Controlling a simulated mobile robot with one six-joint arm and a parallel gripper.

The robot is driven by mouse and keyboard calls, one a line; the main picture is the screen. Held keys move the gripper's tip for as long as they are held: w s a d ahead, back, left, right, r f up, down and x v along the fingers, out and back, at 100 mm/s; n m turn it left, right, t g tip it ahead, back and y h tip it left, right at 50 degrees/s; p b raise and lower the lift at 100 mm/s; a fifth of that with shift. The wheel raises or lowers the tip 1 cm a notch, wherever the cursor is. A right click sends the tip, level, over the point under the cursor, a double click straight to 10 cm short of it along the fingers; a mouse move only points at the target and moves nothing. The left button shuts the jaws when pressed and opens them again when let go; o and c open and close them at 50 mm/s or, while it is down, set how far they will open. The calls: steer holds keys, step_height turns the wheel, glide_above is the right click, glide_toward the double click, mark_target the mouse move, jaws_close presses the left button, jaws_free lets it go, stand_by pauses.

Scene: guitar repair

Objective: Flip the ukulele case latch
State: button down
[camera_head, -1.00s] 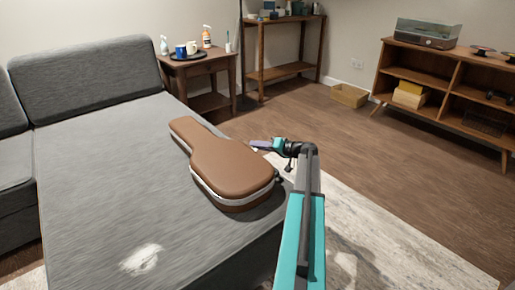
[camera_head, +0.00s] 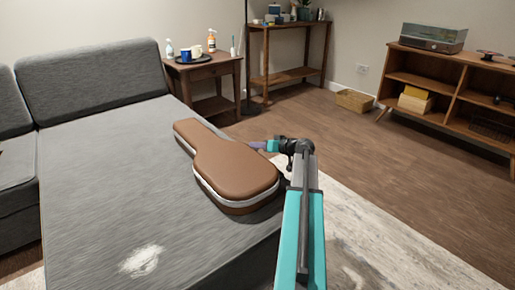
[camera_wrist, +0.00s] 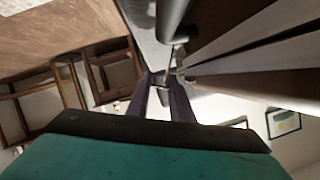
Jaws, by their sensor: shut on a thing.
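The brown ukulele case (camera_head: 235,170) with a white band around its side lies closed on the grey sofa. My gripper (camera_head: 254,145) is at the case's right side, near the waist, partly hidden behind the lid edge. In the wrist view the case's side and white band (camera_wrist: 255,42) fill the upper right. There, my gripper's two purple fingers (camera_wrist: 161,80) are close together around a small metal piece, which looks like the latch (camera_wrist: 164,84). The latch is small and partly hidden by the fingers, so its exact angle cannot be told.
The grey sofa (camera_head: 95,190) has free room left of the case. A wooden side table (camera_head: 212,69) with bottles and cups stands behind. A shelf (camera_head: 289,76) and a low cabinet (camera_head: 455,85) stand farther back. The floor to the right is open.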

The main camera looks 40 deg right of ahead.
steer(key=c, duration=1.7)
jaws_free()
steer(key=shift+c, duration=0.2)
steer(key=p+v, duration=0.4)
steer(key=v, duration=0.9)
steer(key=shift+s+p, duration=0.35)
steer(key=shift+s, duration=0.05)
